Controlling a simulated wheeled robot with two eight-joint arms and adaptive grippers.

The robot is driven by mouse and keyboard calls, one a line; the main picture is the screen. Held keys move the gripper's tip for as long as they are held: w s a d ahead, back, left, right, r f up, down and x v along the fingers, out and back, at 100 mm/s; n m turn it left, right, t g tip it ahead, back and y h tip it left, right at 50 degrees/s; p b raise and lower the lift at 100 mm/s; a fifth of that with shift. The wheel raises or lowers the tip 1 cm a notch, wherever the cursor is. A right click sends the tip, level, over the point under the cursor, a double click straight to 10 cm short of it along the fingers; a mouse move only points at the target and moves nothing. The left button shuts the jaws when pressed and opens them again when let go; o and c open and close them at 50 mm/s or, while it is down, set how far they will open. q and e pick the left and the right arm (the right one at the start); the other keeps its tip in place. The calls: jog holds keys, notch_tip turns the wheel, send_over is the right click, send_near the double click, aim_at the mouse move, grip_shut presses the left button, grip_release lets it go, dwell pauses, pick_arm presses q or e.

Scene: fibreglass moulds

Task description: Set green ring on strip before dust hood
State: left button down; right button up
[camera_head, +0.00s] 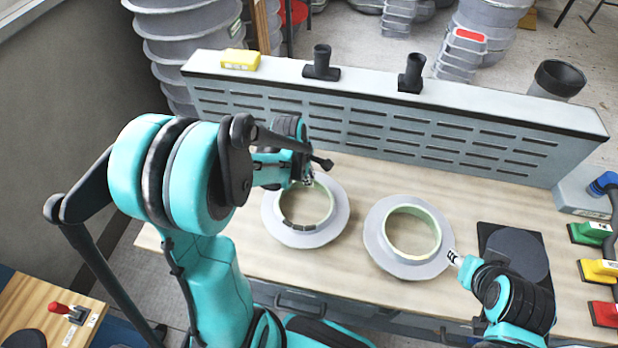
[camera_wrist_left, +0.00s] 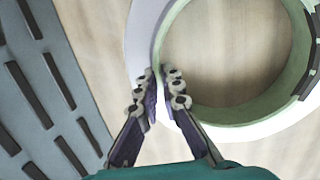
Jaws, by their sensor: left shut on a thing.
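A pale green ring with a wide grey flange and dark segments on its inner wall (camera_head: 283,236) is on the wooden table at the left, in front of the slotted grey dust hood (camera_head: 400,118). My left gripper (camera_head: 308,181) is shut on its far rim; the left wrist view shows the fingers (camera_wrist_left: 162,92) on the green ring's wall (camera_wrist_left: 225,115). I cannot tell whether the ring touches the table. A second flanged ring with a pale green inside (camera_head: 380,240) lies to the right. My right gripper (camera_head: 453,258) is at its flange's right edge; its fingers are too small to read.
A bare wooden strip (camera_head: 370,175) runs along the hood's foot. A dark round pad (camera_head: 518,255) lies right of the second ring, with green (camera_head: 597,234), yellow and red blocks beyond. The hood carries two black spouts and a yellow block (camera_head: 240,60).

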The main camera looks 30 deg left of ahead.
pick_arm(q)
jog(key=shift+f, duration=0.15)
jog(key=c, duration=1.7)
grip_release()
jog(key=shift+r, duration=0.2)
jog(key=shift+r, duration=0.3)
jog(key=p+v, duration=0.4)
jog(key=v, duration=0.7)
jog(key=s+d+r+m+t, duration=0.2)
jog(key=s+d+m, duration=0.2)
jog(key=m, duration=0.6)
jog(key=s+d+r+m+t+y, duration=0.1)
jog(key=s+d+r+m+t, duration=0.1)
jog(key=s+m, duration=0.4)
jog(key=d+r+m, duration=0.1)
jog(key=d+m, duration=0.1)
jog(key=m, duration=0.2)
